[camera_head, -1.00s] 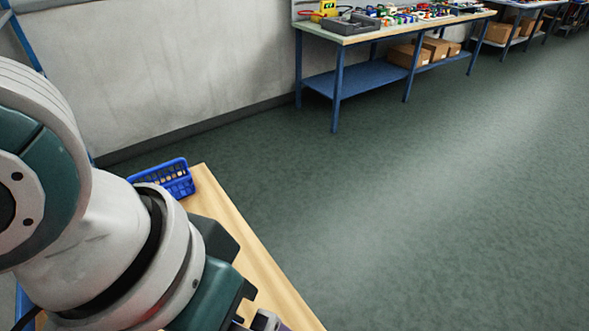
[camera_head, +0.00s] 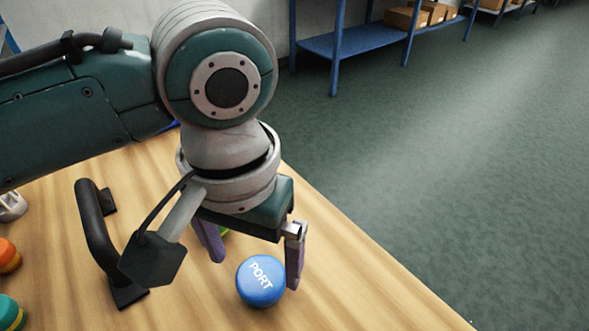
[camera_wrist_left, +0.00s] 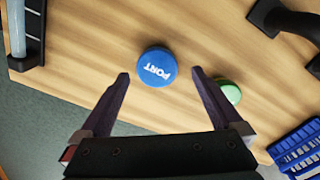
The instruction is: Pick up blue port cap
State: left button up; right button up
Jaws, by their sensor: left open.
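The blue port cap (camera_head: 261,281) is round with white "PORT" lettering and sits on the wooden table. It also shows in the left wrist view (camera_wrist_left: 157,67), just beyond and between the fingertips. My left gripper (camera_head: 252,262) is open and empty, close to the cap. Its two purplish fingers (camera_wrist_left: 160,76) are spread apart in the left wrist view. In the head view one finger stands close by the cap's right side; I cannot tell whether they touch. My right gripper is not in view.
A green cap (camera_wrist_left: 231,92) lies next to one finger. A black handle (camera_head: 97,232) stands on the wooden table (camera_head: 350,270) left of the gripper. An orange cap (camera_head: 8,256) is at the left edge. A blue basket (camera_wrist_left: 298,148) is nearby. The table's right part is clear.

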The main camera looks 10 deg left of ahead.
aim_at(261, 274)
pick_arm(q)
jog(key=f, duration=0.1)
jog(key=f+b, duration=0.1)
jog(key=f, duration=0.3)
jog(key=shift+w+d+f, duration=0.15)
jog(key=shift+w+d, duration=0.05)
jog(key=shift+w, duration=0.05)
jog(key=shift+c, duration=0.4)
jog(key=c, duration=1.2)
